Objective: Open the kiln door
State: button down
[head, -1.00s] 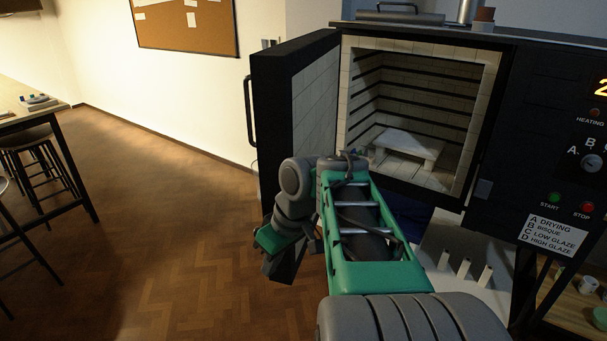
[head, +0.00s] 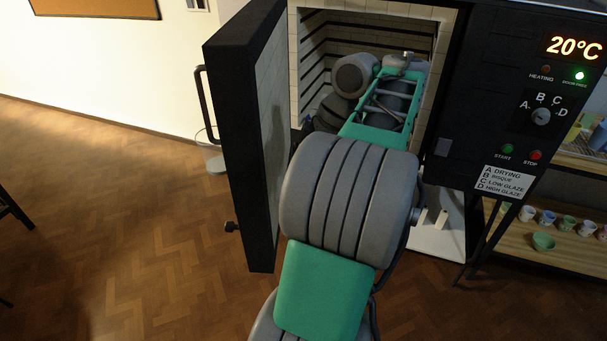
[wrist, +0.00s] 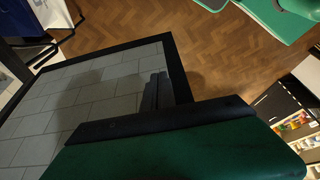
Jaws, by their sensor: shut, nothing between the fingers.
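The kiln door (head: 233,130) stands open to the left of the kiln opening, with its dark outer edge facing me. Its bar handle (head: 206,105) is on the far left side. The pale tiled inner face (head: 272,110) shows as a narrow strip, and the wrist view shows it broadly, framed in black (wrist: 90,95). My arm crosses in front of the kiln chamber (head: 405,25). My gripper (wrist: 155,92) is shut and empty over the door's tiled inner face; whether it touches is unclear. In the head view my arm hides the gripper.
The control panel (head: 540,115) right of the opening reads 20°C, with a green lamp lit. A shelf with several glazed cups (head: 545,217) stands at the right. A stool (head: 12,210) is at the left edge. The wooden floor (head: 120,230) left of the door is clear.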

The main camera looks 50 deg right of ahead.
aim_at(270, 204)
jog(key=w+a+f+b, duration=0.2)
jog(key=w+a+f, duration=0.1)
jog(key=w+f, duration=0.1)
jog(key=shift+w+a+f, duration=0.15)
jog(key=shift+w+a, duration=0.1)
